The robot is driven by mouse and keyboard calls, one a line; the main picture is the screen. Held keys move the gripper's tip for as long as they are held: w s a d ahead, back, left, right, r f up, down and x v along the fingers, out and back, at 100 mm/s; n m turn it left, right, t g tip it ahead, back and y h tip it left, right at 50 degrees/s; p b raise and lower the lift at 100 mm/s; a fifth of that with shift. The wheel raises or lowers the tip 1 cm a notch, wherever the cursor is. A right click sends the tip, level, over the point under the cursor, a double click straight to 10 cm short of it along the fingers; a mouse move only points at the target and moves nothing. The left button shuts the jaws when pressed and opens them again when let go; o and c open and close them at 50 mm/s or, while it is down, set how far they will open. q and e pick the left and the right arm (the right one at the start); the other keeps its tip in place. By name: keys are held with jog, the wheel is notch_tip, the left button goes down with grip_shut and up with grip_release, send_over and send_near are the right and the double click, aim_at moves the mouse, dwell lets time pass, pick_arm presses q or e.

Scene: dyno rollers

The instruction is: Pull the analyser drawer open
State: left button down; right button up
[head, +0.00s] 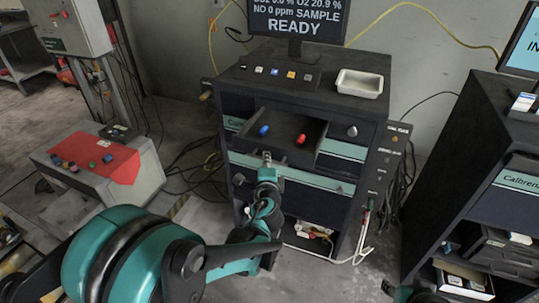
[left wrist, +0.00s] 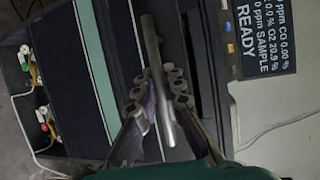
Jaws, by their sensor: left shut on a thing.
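The analyser cabinet (head: 350,107) is dark with teal stripes and stands in the middle of the head view. Its upper drawer (head: 318,150) is pulled out part way, and a blue item (head: 264,130) and a red item (head: 301,138) lie inside. My left gripper (head: 267,160) is at the drawer's front. In the left wrist view its two fingers (left wrist: 158,88) are shut on a grey bar handle (left wrist: 149,35), which runs lengthwise between them. In the head view the gripper and arm hide part of the drawer front.
A screen reading READY (head: 298,17) and a white tray (head: 360,83) stand on the cabinet. A bench with a red top (head: 105,152) is at left, and another dark cabinet (head: 440,145) at right. Cables hang beside the cabinet. Floor between the cabinets is partly clear.

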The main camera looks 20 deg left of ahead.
pick_arm(q)
jog(key=shift+s, duration=0.1)
jog(key=c, duration=1.9)
grip_release()
jog(key=shift+d, duration=0.1)
jog(key=v, duration=1.2)
jog(key=s+a+f+n+g+h, duration=0.2)
jog(key=s+a+f+n+g, duration=0.1)
jog(key=s+f+n+g, duration=0.45)
jog(key=s+d+n+h, duration=0.1)
jog(key=s+n, duration=0.1)
jog(key=s+d+n+h, duration=0.1)
jog(key=s+d+n, duration=0.1)
jog(key=s+d+n+h, duration=0.1)
jog(key=s+d+n, duration=0.1)
jog(key=n, duration=0.1)
jog(key=shift+s+r+g+h, duration=0.1)
jog(key=shift+s+g+h, duration=0.15)
jog(key=shift+s+h, duration=0.15)
